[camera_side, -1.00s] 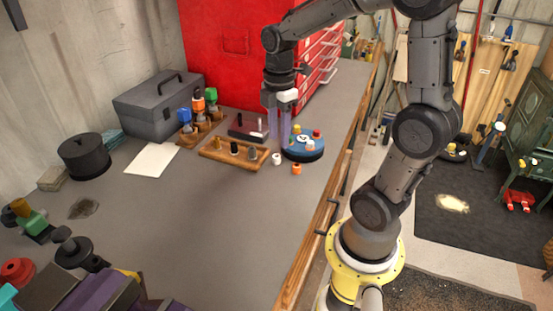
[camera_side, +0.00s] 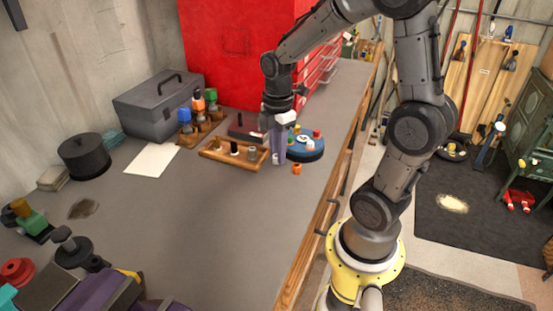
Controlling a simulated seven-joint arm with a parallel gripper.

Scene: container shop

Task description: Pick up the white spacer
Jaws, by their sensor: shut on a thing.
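The white spacer (camera_side: 276,160) is at table height, just right of the wooden peg board (camera_side: 226,157). My gripper (camera_side: 277,157) points straight down over it, with its translucent purple fingers shut on the spacer. The fingers hide part of the spacer. I cannot tell whether it touches the table or is slightly raised.
A dark box (camera_side: 240,134) sits behind the board. The table's front middle is clear.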

